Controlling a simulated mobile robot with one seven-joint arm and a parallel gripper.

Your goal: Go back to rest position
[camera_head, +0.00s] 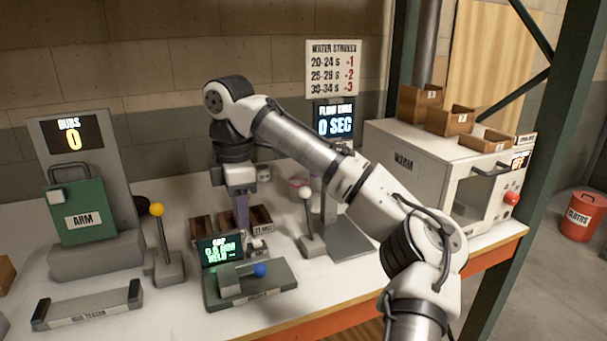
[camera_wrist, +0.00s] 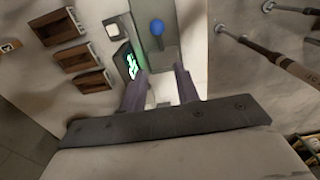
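My gripper (camera_head: 241,222) points straight down on a bent arm, above the white bench, close behind the gap gauge. In the wrist view my gripper (camera_wrist: 160,80) shows two purple-grey fingers standing apart, with the bench visible between them. I see nothing clamped in it. The gap gauge (camera_head: 270,284) has a blue knob (camera_head: 260,270) and a lit screen (camera_head: 220,250) with green text. In the wrist view the blue knob (camera_wrist: 157,27) lies beyond the fingertips.
Small wooden bins (camera_head: 259,217) stand beside the gripper. A white-knobbed lever (camera_head: 308,215) is to the right, a yellow-knobbed lever (camera_head: 160,240) to the left. The rub machine (camera_head: 75,215) stands far left, a white oven (camera_head: 410,170) at right. A green post (camera_head: 535,170) rises at the bench's right end.

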